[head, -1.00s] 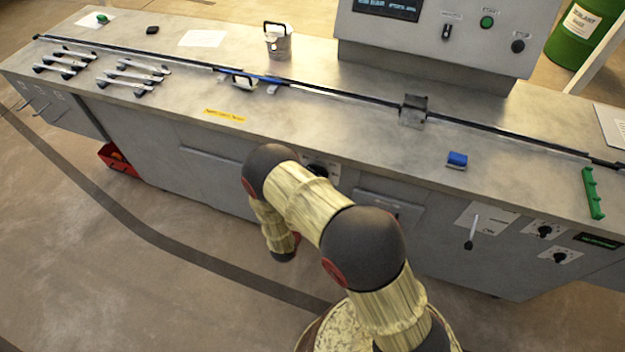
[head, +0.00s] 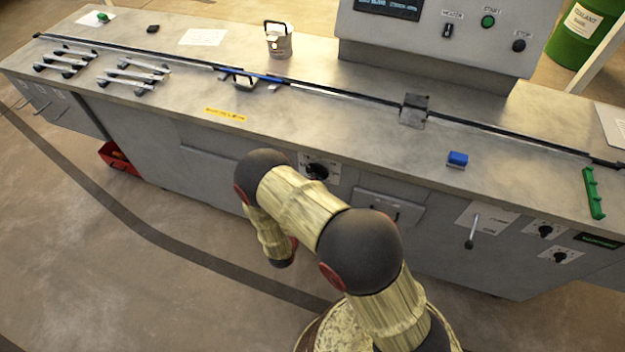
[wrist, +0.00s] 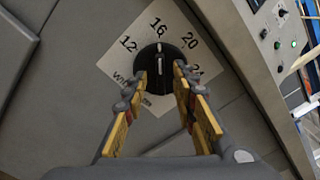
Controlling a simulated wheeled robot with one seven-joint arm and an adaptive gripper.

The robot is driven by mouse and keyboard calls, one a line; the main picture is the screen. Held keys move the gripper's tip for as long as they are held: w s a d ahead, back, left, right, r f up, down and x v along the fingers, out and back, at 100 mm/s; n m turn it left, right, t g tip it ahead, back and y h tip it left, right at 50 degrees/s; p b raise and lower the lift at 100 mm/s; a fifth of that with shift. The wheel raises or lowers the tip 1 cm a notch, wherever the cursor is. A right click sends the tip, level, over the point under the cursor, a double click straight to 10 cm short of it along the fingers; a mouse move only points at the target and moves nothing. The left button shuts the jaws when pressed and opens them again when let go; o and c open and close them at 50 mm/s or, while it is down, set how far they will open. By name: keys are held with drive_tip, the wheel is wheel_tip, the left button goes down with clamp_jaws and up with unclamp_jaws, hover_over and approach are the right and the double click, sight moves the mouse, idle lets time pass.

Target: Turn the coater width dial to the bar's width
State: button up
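The coater width dial (wrist: 158,64) is a round black knob on a white plate (wrist: 130,62) printed 12, 16, 20 and a partly hidden number. The white mark on its raised grip points roughly toward 16. In the head view the dial (head: 317,171) shows on the bench's front face. My gripper (wrist: 160,74) is open, its two fingers at either side of the dial's raised grip; contact cannot be told. A long dark bar (head: 340,92) with a blue stretch (head: 265,77) lies along the bench top.
A drawer-like panel (head: 390,205) is right of the dial, with a lever (head: 471,232) and other knobs (head: 545,231) further right. A control box (head: 440,40) stands at the back. A blue block (head: 457,159) and a green rack (head: 593,193) are on the bench.

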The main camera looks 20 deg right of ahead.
drive_tip(key=v, duration=0.9)
drive_tip(key=shift+s+a, duration=0.25)
drive_tip(key=shift+s, duration=0.05)
drive_tip(key=s+d+r+m+g+h, duration=0.35)
drive_tip(key=s+d+m+g, duration=0.65)
drive_tip(key=s+m, duration=0.35)
drive_tip(key=s+a+r+m+g+y, duration=0.35)
drive_tip(key=r+m+y, duration=0.25)
drive_tip(key=r+m, duration=0.35)
drive_tip(key=s+a+r+m+g+y, duration=0.2)
drive_tip(key=s+a+r+m+y, duration=0.15)
drive_tip(key=r+m+y, duration=0.45)
drive_tip(key=d+r+m+t, duration=0.2)
drive_tip(key=r+m+t, duration=0.1)
drive_tip(key=r, duration=0.6)
drive_tip(key=d+r+m+t, duration=0.2)
drive_tip(key=r+m+t, duration=0.1)
drive_tip(key=r, duration=0.6)
drive_tip(key=shift+s+r+m, duration=0.15)
drive_tip(key=shift+s+m, duration=0.05)
drive_tip(key=shift+m, duration=0.7)
